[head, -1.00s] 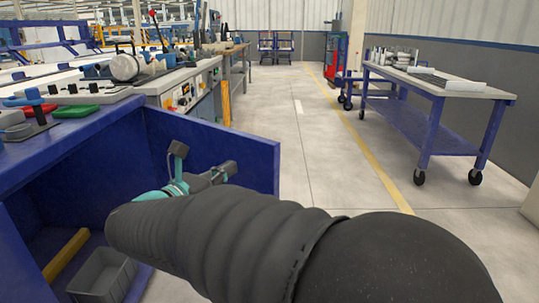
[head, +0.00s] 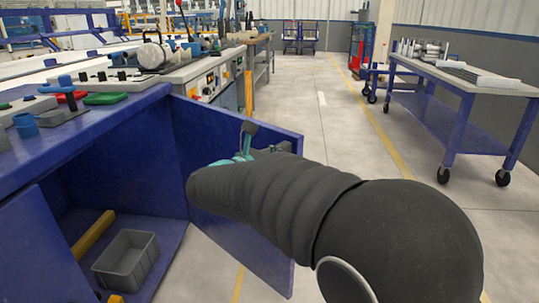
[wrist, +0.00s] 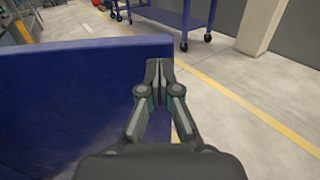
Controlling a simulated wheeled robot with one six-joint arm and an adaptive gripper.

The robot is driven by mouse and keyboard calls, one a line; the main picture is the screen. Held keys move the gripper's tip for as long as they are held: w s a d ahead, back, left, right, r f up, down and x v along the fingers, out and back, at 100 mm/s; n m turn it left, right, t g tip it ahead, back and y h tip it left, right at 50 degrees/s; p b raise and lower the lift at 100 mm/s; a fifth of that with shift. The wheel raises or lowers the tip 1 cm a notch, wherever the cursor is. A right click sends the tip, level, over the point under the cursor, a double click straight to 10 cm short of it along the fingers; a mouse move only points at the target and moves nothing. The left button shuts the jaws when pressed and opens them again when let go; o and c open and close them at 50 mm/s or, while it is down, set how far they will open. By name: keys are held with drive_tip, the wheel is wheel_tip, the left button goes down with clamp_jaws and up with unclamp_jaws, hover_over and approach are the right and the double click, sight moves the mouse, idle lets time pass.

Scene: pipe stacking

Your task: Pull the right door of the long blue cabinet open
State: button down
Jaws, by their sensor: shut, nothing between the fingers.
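The long blue cabinet (head: 95,125) stands at the left in the head view. Its right door (head: 235,225) stands open at a wide angle, showing the inside. In the wrist view the door (wrist: 70,105) fills the left side, with its free edge beside my gripper. My gripper (wrist: 158,66) is shut and empty, its fingertips together close to the door's upper free corner. I cannot tell whether they touch it. In the head view my gripper (head: 284,148) shows against the door's inner side, partly hidden by my dark arm.
A grey bin (head: 125,260) and a yellow bar (head: 92,235) lie inside the cabinet. Fittings and trays sit on its top. A blue wheeled table (head: 460,95) stands at the right. The floor between (head: 335,125) is clear.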

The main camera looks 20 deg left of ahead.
drive_tip(key=shift+w+d, duration=0.2)
drive_tip(key=shift+w, duration=0.45)
